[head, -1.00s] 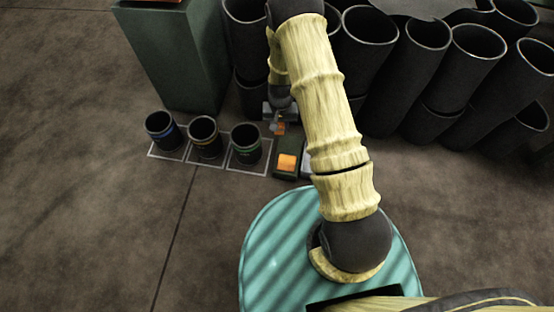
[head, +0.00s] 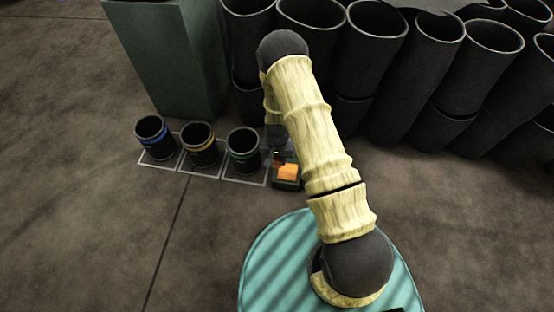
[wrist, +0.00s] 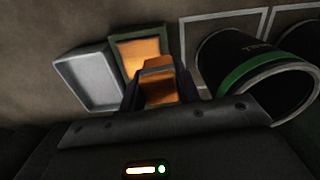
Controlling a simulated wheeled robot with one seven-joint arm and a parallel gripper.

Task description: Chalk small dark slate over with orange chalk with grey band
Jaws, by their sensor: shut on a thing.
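The small slate (wrist: 127,44) has a dark green frame, and the face I can see inside it is orange. It also shows in the head view (head: 287,173), just beyond my base and partly hidden by my arm. My gripper (wrist: 157,92) is shut on an orange block, the chalk (wrist: 158,86), held over the near side of the slate. The gripper hides part of the slate's near edge.
A pale grey tray (wrist: 92,80) lies left of the slate in the wrist view. Large black sleeves (head: 400,90) stack behind.

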